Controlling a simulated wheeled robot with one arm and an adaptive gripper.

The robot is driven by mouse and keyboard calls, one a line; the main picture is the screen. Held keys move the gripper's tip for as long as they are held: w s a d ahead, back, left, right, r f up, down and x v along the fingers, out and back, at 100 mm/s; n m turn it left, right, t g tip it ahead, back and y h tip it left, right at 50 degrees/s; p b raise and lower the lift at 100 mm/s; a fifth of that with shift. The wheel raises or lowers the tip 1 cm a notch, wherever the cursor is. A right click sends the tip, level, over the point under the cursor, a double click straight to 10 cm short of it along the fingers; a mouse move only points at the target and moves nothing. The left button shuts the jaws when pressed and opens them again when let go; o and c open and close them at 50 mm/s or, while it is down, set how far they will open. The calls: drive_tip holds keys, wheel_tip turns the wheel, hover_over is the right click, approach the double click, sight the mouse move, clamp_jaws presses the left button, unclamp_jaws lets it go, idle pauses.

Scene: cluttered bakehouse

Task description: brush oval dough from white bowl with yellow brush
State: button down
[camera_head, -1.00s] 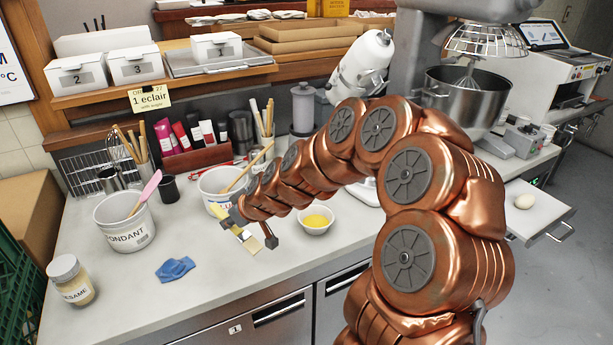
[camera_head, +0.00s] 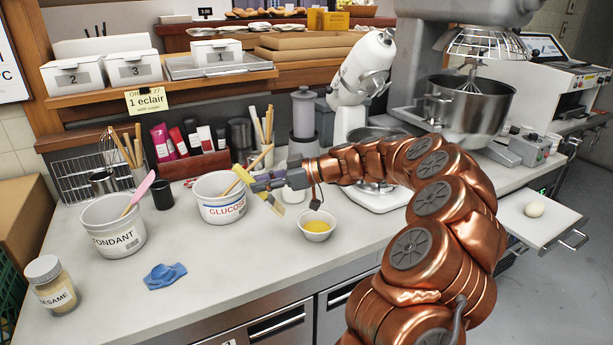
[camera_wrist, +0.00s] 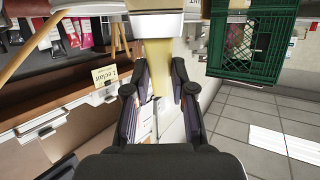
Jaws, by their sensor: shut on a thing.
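My gripper (camera_head: 266,181) is shut on the yellow brush, above the counter between the glucose tub and the white bowl. The brush's yellow end (camera_head: 240,172) points up left and its pale bristles (camera_head: 277,207) hang down right. In the wrist view the yellow brush (camera_wrist: 158,62) runs between the fingers, with a metallic band above it. The white bowl (camera_head: 317,237) stands on the counter below and right of the bristles, with yellow liquid in it. The brush is apart from the bowl. The pale oval dough (camera_head: 534,209) lies on a white pulled-out board at the far right.
A glucose tub (camera_head: 222,210) and a fondant tub (camera_head: 113,240) stand left of the bowl. A stand mixer (camera_head: 470,105) and a scale (camera_head: 378,197) are behind my arm. A blue cloth (camera_head: 165,275) lies in front. The front counter is mostly clear.

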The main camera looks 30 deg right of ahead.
drive_tip(key=s+d+r+y+b, duration=0.1)
drive_tip(key=s+d+b, duration=0.1)
drive_tip(key=d, duration=0.3)
drive_tip(key=s+d+r+y+b, duration=0.2)
drive_tip(key=d, duration=0.4)
wheel_tip(320, 180, down, 10)
drive_tip(key=b, duration=0.5)
drive_tip(key=shift+w+a+f+n+t+b, duration=0.15)
drive_tip(key=shift+a+f+n+t+b, duration=0.05)
drive_tip(key=shift+n+t+b, duration=0.2)
drive_tip(key=shift+r, duration=0.15)
idle(0.3)
wheel_tip(320, 180, up, 9)
drive_tip(key=shift+p, duration=0.3)
idle(0.6)
drive_tip(key=shift+d, duration=0.1)
idle(0.4)
